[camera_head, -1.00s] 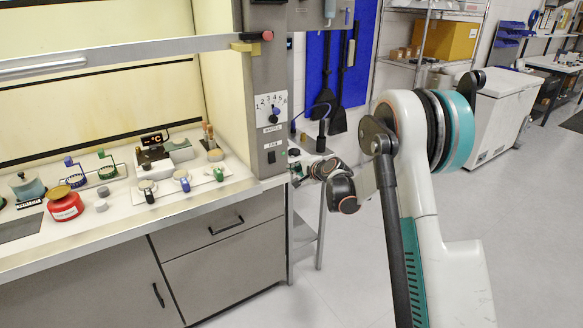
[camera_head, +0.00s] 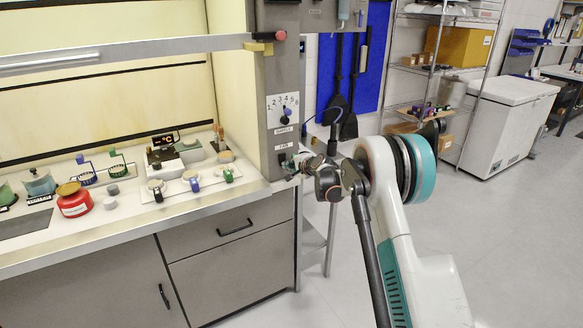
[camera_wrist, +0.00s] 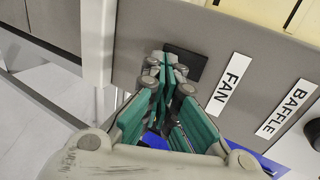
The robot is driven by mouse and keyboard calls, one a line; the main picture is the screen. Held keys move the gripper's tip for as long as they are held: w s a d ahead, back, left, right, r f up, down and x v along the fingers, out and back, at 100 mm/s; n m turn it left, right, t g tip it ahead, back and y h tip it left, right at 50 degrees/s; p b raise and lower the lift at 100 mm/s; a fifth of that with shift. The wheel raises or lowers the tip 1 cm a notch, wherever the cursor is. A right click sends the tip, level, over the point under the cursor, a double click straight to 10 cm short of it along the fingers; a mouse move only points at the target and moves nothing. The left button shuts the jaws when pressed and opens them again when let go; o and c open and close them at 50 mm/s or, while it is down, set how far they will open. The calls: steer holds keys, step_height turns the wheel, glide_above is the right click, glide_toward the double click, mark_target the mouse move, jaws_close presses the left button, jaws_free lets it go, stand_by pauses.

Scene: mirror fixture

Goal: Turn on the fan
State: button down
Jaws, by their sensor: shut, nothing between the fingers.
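The black fan switch (camera_wrist: 190,64) is on the grey panel beside the white FAN label (camera_wrist: 232,82) in the wrist view. My gripper (camera_wrist: 166,66) is shut and empty, its green-padded fingertips at the switch and covering part of it. I cannot tell whether they touch it or whether the switch is on. In the head view, the switch (camera_head: 286,157) sits low on the fume hood's front post, under the FAN label (camera_head: 283,147). My gripper (camera_head: 294,165) is right in front of it there.
A numbered baffle dial (camera_head: 284,115) sits above the switch, and the BAFFLE label (camera_wrist: 288,108) shows in the wrist view. The hood bench (camera_head: 130,205) holds jars and several small items. A metal-legged stand (camera_head: 315,240) is beside the cabinet. A white chest freezer (camera_head: 510,115) stands at right.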

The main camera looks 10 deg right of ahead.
steer(key=shift+w+a+f, duration=0.15)
steer(key=shift+w+f, duration=0.1)
steer(key=shift+w, duration=0.15)
steer(key=shift+r, duration=0.2)
steer(key=shift+r, duration=0.65)
steer(key=shift+s, duration=0.15)
